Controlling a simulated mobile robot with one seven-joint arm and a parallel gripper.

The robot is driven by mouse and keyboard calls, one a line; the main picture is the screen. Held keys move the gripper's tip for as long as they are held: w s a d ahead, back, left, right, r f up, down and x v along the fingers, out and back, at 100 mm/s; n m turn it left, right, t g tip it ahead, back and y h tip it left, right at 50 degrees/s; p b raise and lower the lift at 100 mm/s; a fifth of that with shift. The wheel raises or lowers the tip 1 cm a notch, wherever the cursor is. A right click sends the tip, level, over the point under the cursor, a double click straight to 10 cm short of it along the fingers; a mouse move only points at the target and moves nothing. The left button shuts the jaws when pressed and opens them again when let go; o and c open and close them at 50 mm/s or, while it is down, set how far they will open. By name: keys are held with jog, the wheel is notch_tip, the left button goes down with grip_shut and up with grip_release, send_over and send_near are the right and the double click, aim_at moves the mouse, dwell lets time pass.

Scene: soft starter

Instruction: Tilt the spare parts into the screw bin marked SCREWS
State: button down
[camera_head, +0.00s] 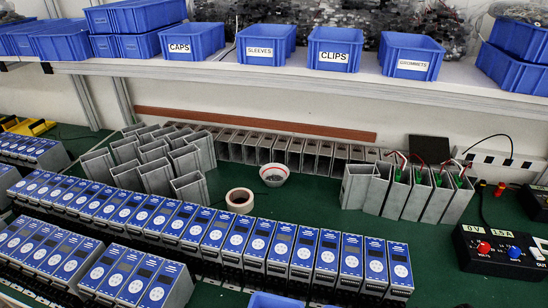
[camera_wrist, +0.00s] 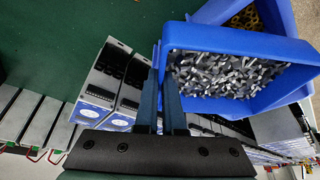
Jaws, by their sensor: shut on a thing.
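In the wrist view, my gripper (camera_wrist: 160,72) is shut on the left edge of a blue bin (camera_wrist: 238,42) holding many small silver metal parts (camera_wrist: 225,75). The bin looks tilted. A second blue bin (camera_wrist: 283,14) with brass-coloured parts (camera_wrist: 246,17) shows right behind it; I cannot tell whether they touch. No SCREWS label is readable in either view. A blue bin edge (camera_head: 275,301) shows at the bottom of the head view. My gripper is not in the head view.
A bowl with grey contents (camera_head: 273,174) and a tape roll (camera_head: 240,200) stand on the green bench. Rows of blue-faced units (camera_head: 237,238) fill the front. Labelled bins, such as CLIPS (camera_head: 333,56), line the shelf. Power supplies (camera_head: 497,250) stand right. Green surface is clear near the middle.

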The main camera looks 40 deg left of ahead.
jog(key=shift+s+a+r+t+h+p, duration=0.2)
jog(key=shift+a+r+h+p, duration=0.1)
jog(key=shift+r+p, duration=0.35)
jog(key=shift+s+a+r+t+h+p, duration=0.15)
jog(key=shift+a+r+p, duration=0.25)
jog(key=shift+p, duration=0.35)
jog(key=shift+s+a+r+t+h+p, duration=0.15)
jog(key=shift+s+a+r+h+p, duration=0.1)
jog(key=shift+r+p, duration=0.4)
jog(key=shift+s+a+r+n+t+h+p, duration=0.15)
jog(key=shift+s+a+r+t+h+p, duration=0.1)
jog(key=shift+a+r+h+p, duration=0.25)
jog(key=shift+s+a+r+n+t+h+p, duration=0.15)
jog(key=shift+s+a+r+t+h+p, duration=0.1)
jog(key=shift+a+r+h+p, duration=0.25)
jog(key=s+a+r+n+t+h+p, duration=0.1)
jog(key=s+a+r+t+h, duration=0.3)
jog(key=a, duration=0.5)
notch_tip(320, 180, up, 3)
jog(key=s+h, duration=0.1)
jog(key=h, duration=0.1)
jog(key=shift+s+r+n+t+h, duration=0.15)
jog(key=shift+s+n+t+h, duration=0.15)
jog(key=shift+h, duration=0.1)
jog(key=shift+d, duration=0.1)
